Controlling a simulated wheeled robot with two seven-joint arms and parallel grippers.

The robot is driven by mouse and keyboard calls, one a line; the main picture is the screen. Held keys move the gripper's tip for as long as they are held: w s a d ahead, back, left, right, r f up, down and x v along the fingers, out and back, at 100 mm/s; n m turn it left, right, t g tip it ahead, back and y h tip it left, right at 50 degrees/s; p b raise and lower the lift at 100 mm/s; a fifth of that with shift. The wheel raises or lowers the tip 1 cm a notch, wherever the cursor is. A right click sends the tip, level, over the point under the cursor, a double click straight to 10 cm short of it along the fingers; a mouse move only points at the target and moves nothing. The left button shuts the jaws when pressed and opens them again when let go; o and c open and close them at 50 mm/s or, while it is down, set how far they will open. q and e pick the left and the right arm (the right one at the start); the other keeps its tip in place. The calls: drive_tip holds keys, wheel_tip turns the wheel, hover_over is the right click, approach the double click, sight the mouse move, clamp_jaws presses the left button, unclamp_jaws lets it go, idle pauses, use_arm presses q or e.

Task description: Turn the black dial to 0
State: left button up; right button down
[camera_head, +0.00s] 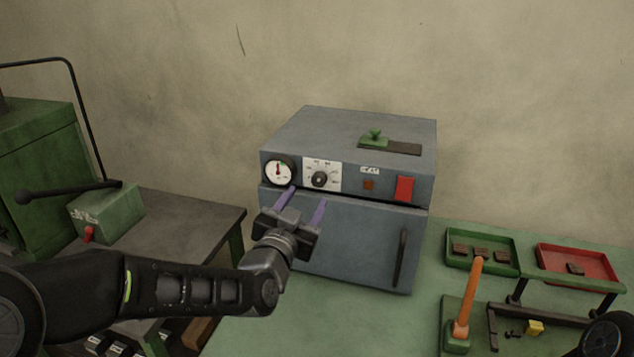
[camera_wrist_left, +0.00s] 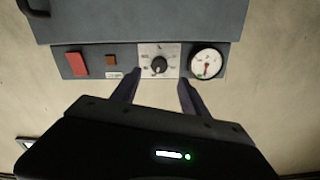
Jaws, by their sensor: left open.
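The black dial (camera_head: 320,179) sits on a white scale plate on the front panel of a grey oven-like box (camera_head: 345,240). In the left wrist view the dial (camera_wrist_left: 159,65) shows between and beyond my fingertips, upside down, with its scale around it. The marks are too small to read, so I cannot tell the dial's setting. My left gripper (camera_head: 306,203) is open and empty, its two purple fingers pointing at the panel just below the dial. It also shows in the left wrist view (camera_wrist_left: 158,84). The fingers look apart from the dial. My right gripper is not in view.
A round gauge (camera_head: 278,172) is left of the dial; a small brown-orange light (camera_head: 369,185) and red switch (camera_head: 404,188) are right. The door handle (camera_head: 400,257) is below. Green tray (camera_head: 481,269), red tray (camera_head: 620,277) and orange-handled lever (camera_head: 468,300) stand to the right.

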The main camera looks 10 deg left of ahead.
sight(318, 181)
use_arm(q)
drive_tip(key=w, duration=0.2)
drive_tip(key=w+p, duration=0.1)
drive_tip(key=w, duration=0.2)
drive_tip(key=w+p, duration=0.1)
drive_tip(key=w, duration=0.1)
drive_tip(key=shift+w+d, duration=0.3)
drive_tip(key=shift+w, duration=0.05)
drive_tip(key=shift+c, duration=0.2)
clamp_jaws()
